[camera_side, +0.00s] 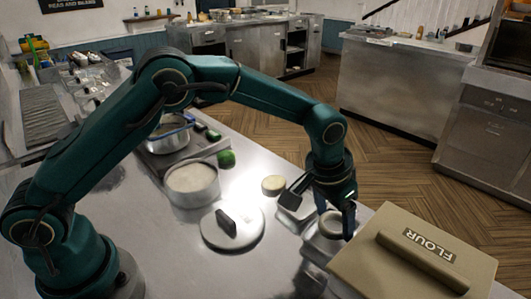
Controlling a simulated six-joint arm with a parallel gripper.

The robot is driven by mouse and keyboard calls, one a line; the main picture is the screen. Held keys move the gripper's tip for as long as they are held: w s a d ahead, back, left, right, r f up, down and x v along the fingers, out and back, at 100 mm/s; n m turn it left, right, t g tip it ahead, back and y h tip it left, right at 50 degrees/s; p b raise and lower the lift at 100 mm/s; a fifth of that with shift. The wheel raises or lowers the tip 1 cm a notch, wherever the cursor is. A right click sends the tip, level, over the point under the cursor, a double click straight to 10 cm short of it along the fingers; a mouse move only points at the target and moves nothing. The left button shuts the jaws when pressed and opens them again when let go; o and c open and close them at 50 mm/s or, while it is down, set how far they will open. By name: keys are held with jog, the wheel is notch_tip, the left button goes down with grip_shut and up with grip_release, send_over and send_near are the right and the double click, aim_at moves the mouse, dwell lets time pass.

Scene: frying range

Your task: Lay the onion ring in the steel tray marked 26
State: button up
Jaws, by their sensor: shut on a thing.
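My gripper (322,211) points down over the right part of the steel worktop, its two dark fingers on either side of a pale round thing. It is shut on this pale thing, which appears to be the onion ring (330,225); the fingers partly hide it. A shiny steel tray (314,246) lies at and below the gripper, left of the flour box. I cannot tell whether the ring touches the tray. No number 26 can be read on it.
The flour box (390,278) stands close right of the gripper. A round lid with a dark handle (233,230), a pot with pale contents (192,184), a small tan round thing (273,185) and a green lime (226,158) are to the left. Bare worktop shows at the front left.

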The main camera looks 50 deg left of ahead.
dwell(0.3)
jog(key=o, duration=0.9)
jog(key=shift+r, duration=0.1)
notch_tip(320, 180, up, 7)
dwell(0.5)
